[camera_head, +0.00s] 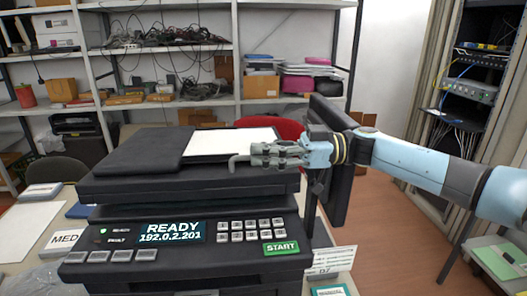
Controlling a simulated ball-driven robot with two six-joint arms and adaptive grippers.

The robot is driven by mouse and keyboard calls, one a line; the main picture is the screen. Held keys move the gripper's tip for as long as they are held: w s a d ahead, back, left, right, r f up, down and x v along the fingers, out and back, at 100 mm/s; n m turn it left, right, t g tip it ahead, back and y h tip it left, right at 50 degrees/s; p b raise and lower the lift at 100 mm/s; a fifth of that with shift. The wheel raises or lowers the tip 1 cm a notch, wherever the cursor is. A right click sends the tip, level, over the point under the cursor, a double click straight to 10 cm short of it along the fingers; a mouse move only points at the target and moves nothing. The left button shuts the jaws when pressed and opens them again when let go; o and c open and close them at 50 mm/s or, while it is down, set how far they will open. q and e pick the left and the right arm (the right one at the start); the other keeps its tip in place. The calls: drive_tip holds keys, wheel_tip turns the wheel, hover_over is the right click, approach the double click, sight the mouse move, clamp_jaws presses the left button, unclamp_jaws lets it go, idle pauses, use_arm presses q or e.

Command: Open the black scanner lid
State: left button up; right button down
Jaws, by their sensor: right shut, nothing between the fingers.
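The black scanner machine (190,187) stands in the middle, with a lit READY display (171,232) on its front. Its top has a flat black part (130,151) at the left and a white surface (228,141) at the right. A black panel (332,180) stands upright along the machine's right side; it looks like the scanner lid, but I cannot be sure. My right gripper (250,160) is shut and empty, reaching left over the front right of the machine's top. Its wrist crosses in front of the upright panel; contact cannot be told. My left gripper is not in view.
Shelves (165,110) with boxes and cables stand behind. A red chair (285,128) is behind the machine. Papers (28,230) lie on the table at the left. A rack (478,80) stands at the right, and a green-topped stand (500,262) is at the lower right.

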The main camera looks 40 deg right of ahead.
drive_tip(key=c, duration=1.4)
unclamp_jaws()
drive_tip(key=shift+w+d+f, duration=0.25)
drive_tip(key=shift+w+d, duration=0.3)
drive_tip(key=shift+s+a+r, duration=0.1)
drive_tip(key=shift+s+a, duration=0.05)
drive_tip(key=shift+s, duration=0.05)
drive_tip(key=v, duration=1.2)
